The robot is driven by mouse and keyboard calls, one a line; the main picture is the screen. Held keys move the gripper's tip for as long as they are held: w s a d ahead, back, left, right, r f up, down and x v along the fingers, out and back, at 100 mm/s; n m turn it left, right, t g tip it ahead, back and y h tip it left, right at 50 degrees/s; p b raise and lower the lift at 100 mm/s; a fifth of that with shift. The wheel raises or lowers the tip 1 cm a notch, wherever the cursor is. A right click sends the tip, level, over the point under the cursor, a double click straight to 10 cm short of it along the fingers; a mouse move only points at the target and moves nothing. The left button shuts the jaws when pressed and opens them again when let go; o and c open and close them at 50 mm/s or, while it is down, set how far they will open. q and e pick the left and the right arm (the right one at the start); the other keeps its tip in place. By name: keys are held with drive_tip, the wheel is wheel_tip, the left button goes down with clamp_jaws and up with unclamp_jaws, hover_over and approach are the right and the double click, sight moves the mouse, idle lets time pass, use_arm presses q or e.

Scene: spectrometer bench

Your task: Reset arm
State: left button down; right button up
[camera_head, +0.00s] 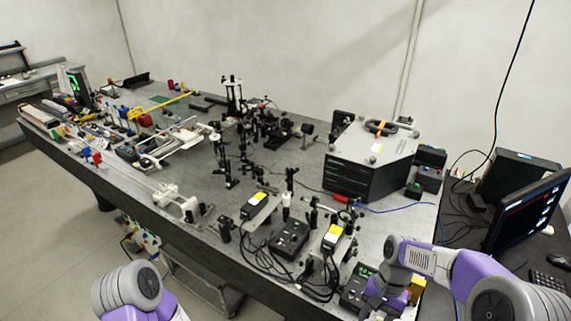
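My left arm shows only as a purple and grey joint at the bottom left, in front of the bench; its gripper is out of the picture. My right arm comes in from the lower right and bends down over the bench's near right corner. My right gripper (376,300) is low at the bottom edge, beside a dark control box (354,291) and a yellow object (417,289). Its fingers are too hidden to tell whether they are open or shut, or whether they touch anything. The grey optical bench (225,210) fills the middle.
A black spectrometer box (365,178) stands at the back right. Several optic posts and cabled boxes, including a black controller (289,237), crowd the bench. A monitor (525,215) and keyboard (548,281) are at the right. Open floor (45,235) lies at the left.

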drive_tip(key=w+a+f+n+b, duration=0.1)
drive_tip(key=a+f, duration=0.2)
drive_tip(key=f, duration=0.7)
use_arm(q)
drive_tip(key=f+b, duration=0.2)
drive_tip(key=f, duration=0.1)
drive_tip(key=w+f+b, duration=0.1)
drive_tip(key=f+b, duration=0.1)
drive_tip(key=shift+f, duration=0.1)
use_arm(e)
drive_tip(key=s+a+f+n+t+y, duration=0.1)
drive_tip(key=s+a+f, duration=0.3)
drive_tip(key=f, duration=0.5)
drive_tip(key=s+a+f+n+t, duration=0.1)
drive_tip(key=s+a+f+t, duration=0.2)
drive_tip(key=f, duration=0.7)
drive_tip(key=s+a, duration=0.2)
drive_tip(key=s, duration=0.1)
drive_tip(key=shift+n+y, duration=0.4)
